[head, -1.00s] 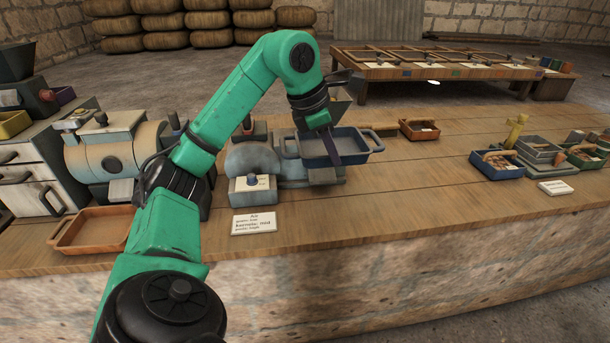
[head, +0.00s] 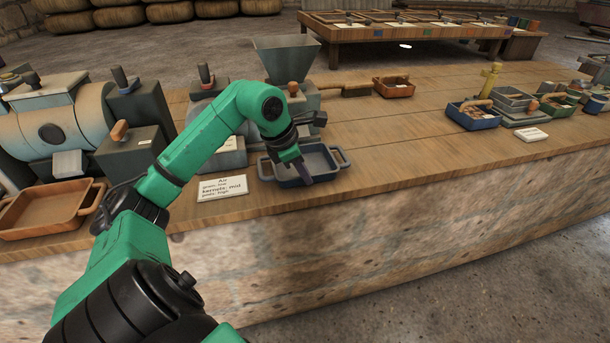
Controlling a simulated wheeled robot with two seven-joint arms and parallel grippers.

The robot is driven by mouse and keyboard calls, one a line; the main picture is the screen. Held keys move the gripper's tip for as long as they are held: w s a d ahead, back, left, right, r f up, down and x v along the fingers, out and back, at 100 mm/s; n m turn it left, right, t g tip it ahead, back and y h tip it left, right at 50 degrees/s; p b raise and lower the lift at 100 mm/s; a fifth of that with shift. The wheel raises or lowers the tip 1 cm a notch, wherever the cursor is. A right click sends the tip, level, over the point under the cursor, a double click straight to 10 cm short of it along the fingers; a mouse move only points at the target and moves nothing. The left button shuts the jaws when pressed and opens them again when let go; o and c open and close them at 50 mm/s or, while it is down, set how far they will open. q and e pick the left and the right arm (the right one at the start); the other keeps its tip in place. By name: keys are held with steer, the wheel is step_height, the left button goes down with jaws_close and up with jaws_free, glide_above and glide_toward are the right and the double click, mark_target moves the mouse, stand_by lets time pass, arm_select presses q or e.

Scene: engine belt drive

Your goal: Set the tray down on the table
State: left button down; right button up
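The blue-grey tray (head: 322,161) with a loop handle at each end is near the front edge of the wooden table (head: 375,138), right of a white label card. It looks level and empty. It is at or very close to the tabletop; I cannot tell whether its underside touches. My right gripper is not in view.
A brown tray (head: 46,209) sits at the left front. The label card (head: 222,187) lies left of the blue-grey tray. A machine with a grey hopper (head: 287,58) stands behind it. Small trays, such as a blue one (head: 473,116), stand farther right. The tabletop between is clear.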

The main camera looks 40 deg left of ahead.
arm_select(q)
steer(key=shift+f, duration=0.1)
steer(key=c, duration=1.1)
jaws_free()
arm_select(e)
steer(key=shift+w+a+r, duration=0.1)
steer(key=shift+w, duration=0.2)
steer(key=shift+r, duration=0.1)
arm_select(q)
steer(key=shift+v, duration=1.1)
steer(key=v, duration=1)
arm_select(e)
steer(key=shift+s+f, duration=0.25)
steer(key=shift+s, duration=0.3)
